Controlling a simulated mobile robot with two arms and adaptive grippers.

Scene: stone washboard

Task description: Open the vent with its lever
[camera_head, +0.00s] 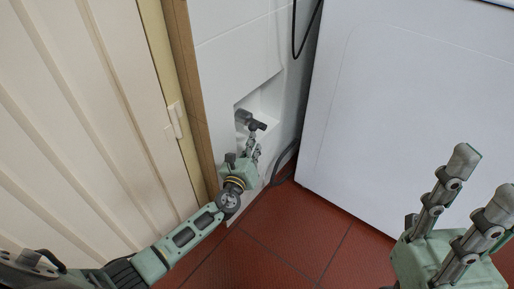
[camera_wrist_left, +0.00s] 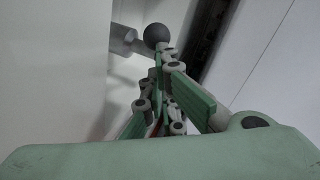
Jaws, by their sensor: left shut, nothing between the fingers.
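The vent's lever (camera_head: 244,117) is a dark grey piece in a white wall recess, left of centre in the head view. In the left wrist view a dark round knob (camera_wrist_left: 156,35) sits beside a grey cylinder (camera_wrist_left: 121,39), which look like parts of it. My left gripper (camera_head: 254,137) reaches up to the recess, just below the lever. Its fingers (camera_wrist_left: 165,52) are shut and empty, with the tips very close to the knob; I cannot tell if they touch. My right gripper (camera_head: 485,179) is open and empty at the lower right, away from the wall.
A white appliance (camera_head: 410,105) stands right of the recess. A black hose (camera_head: 284,160) lies in the gap beside it. A cream slatted door (camera_head: 80,110) and wooden post (camera_head: 192,85) border the left. Red floor tiles (camera_head: 310,235) are clear.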

